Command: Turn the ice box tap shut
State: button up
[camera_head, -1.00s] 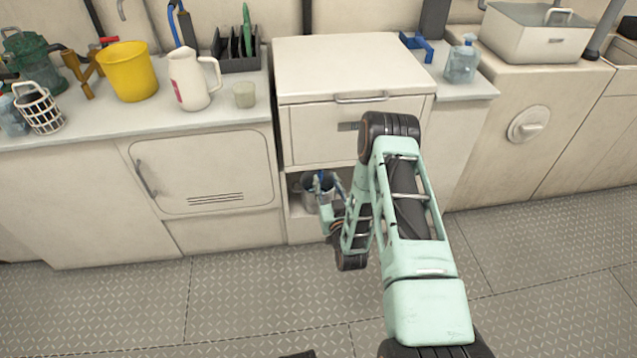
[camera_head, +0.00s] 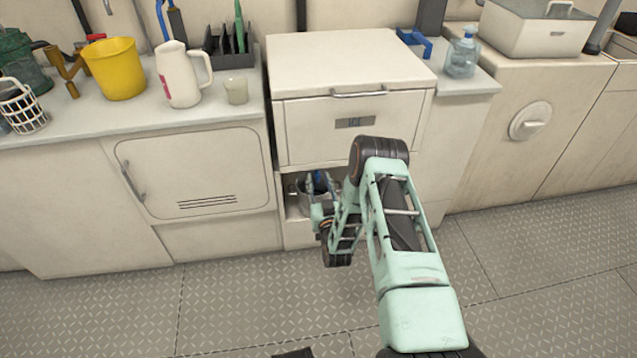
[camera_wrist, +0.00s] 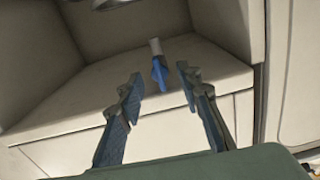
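The ice box (camera_head: 345,68) is a white lidded cabinet with a front handle, and below it is an open niche. A blue tap lever (camera_wrist: 159,73) with a pale end shows in the wrist view, against a pale surface inside the niche. In the head view a bit of blue (camera_head: 320,178) shows between the fingers. My gripper (camera_wrist: 160,82) is open, one finger on each side of the lever as seen, with nothing held. I cannot tell whether the fingertips reach it. My gripper also shows at the niche opening in the head view (camera_head: 321,184).
The niche walls are close around the gripper. A cupboard door (camera_head: 192,172) is on the left and a round knob (camera_head: 530,121) on the right. The floor (camera_head: 240,300) in front is clear.

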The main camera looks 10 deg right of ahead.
jog(key=shift+w, duration=0.55)
grip_shut()
jog(key=shift+m, duration=2.2)
grip_release()
